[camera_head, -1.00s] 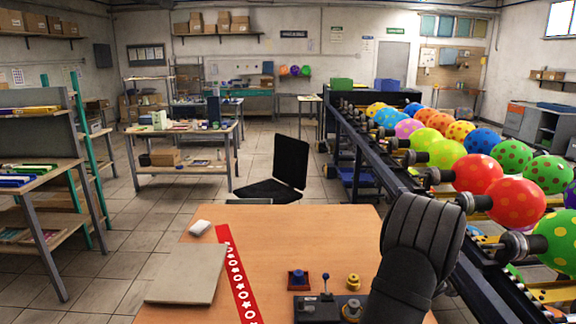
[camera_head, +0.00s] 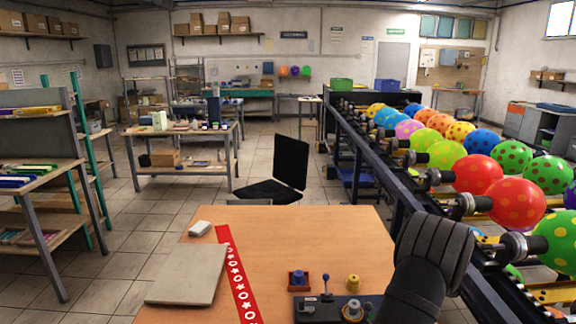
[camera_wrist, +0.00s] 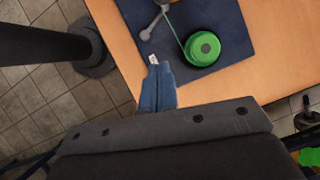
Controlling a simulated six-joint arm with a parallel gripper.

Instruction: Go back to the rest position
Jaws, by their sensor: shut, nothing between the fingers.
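My gripper (camera_wrist: 157,82) shows in the wrist view as two blue fingers lying together, shut and empty. Its tips are near the edge of a dark blue mat (camera_wrist: 233,30), over the wooden table (camera_wrist: 122,60). A green round reel (camera_wrist: 202,48) with a grey centre lies on the mat, right of the fingertips and apart from them. In the head view my dark grey arm rises at the lower right, beside the table's right edge, and my fingers cannot be seen there.
A rail with colourful balloons (camera_head: 477,174) runs along the right.

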